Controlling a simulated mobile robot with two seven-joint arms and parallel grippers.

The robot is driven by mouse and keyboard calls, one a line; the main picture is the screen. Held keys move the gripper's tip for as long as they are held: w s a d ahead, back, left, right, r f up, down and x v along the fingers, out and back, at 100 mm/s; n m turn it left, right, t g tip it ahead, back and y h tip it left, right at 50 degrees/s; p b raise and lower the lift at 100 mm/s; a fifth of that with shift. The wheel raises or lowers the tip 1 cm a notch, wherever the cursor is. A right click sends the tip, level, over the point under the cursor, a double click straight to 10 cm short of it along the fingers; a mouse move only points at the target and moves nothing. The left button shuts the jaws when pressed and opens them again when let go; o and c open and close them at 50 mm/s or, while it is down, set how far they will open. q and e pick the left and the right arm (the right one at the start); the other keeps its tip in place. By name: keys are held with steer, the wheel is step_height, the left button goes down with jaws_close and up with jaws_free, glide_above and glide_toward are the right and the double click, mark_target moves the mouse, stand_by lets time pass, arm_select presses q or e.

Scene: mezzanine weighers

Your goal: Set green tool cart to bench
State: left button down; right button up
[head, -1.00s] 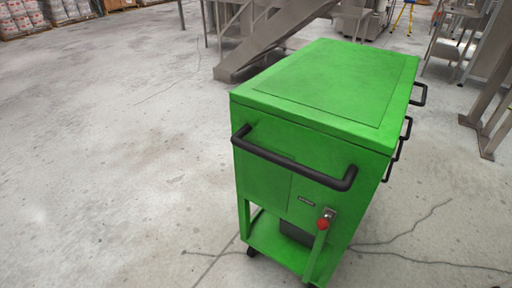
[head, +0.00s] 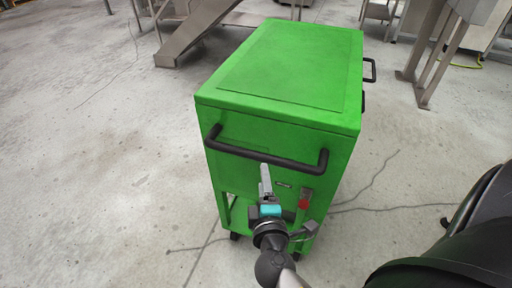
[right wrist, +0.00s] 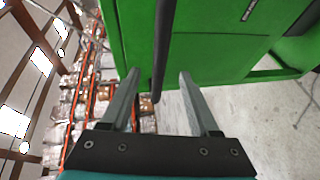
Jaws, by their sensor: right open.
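The green tool cart (head: 290,70) stands upright on the floor in the middle of the head view. In the right wrist view the open fingers (right wrist: 158,85) point at the cart's green side (right wrist: 210,55). The black handle bar (right wrist: 164,45) lies in line with the gap between them; I cannot tell how deep. No bench can be identified for certain. My left gripper is out of view.
A steel inclined chute (head: 203,25) stands behind the cart to the left. A steel frame (head: 440,50) stands at the upper right. The concrete floor (head: 95,170) left of the cart is clear. Stacked shelves (right wrist: 85,80) show in the wrist view.

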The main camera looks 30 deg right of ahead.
glide_above(259, 150)
steer(key=f+v, duration=0.1)
steer(key=v, duration=0.4)
step_height(259, 150, down, 2)
steer(key=shift+w+a+f, duration=0.15)
steer(key=shift+c, duration=0.2)
jaws_close()
stand_by(0.8)
